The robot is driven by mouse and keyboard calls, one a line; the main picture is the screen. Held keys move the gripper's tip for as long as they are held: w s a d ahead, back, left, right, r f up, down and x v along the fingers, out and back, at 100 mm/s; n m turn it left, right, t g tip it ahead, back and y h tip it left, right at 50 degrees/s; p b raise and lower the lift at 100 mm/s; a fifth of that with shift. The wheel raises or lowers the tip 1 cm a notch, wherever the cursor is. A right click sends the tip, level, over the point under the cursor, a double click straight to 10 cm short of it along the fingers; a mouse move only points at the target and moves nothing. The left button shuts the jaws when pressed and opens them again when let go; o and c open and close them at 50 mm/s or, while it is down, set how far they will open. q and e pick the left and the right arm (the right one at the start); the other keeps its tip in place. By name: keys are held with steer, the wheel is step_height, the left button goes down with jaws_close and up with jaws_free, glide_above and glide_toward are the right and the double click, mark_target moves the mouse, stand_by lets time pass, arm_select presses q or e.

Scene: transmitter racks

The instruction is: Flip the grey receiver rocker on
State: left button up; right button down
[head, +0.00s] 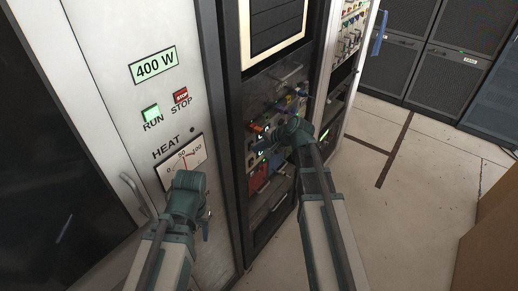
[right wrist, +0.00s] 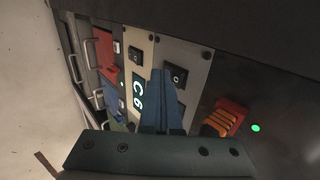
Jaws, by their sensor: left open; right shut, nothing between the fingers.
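In the right wrist view a black rocker (right wrist: 176,76) with a pale mark sits on a grey panel (right wrist: 195,60). Beside it to the left is a cream panel with another black rocker (right wrist: 135,54) and a lit display reading C6 (right wrist: 138,92). My right gripper (right wrist: 161,74) is shut and empty, its tips just left of the grey panel's rocker; I cannot tell whether they touch. In the head view my right gripper (head: 270,138) is at the rack front and its arm hides much of the modules. My left gripper (head: 206,222) is open and empty before the white cabinet.
An orange-red connector (right wrist: 225,118) and a green lamp (right wrist: 255,128) are right of the grey panel. Metal handles (right wrist: 91,70) stick out at the left. The white cabinet (head: 125,30) has RUN and STOP buttons and a heat meter (head: 182,163). Open floor (head: 420,190) lies right.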

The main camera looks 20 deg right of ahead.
arm_select(q)
steer(key=shift+r, duration=0.1)
arm_select(e)
steer(key=shift+r, duration=0.1)
arm_select(q)
steer(key=shift+r+p, duration=0.65)
steer(key=shift+p, duration=0.2)
arm_select(e)
steer(key=shift+w+r, duration=0.1)
steer(key=shift+r, duration=0.6)
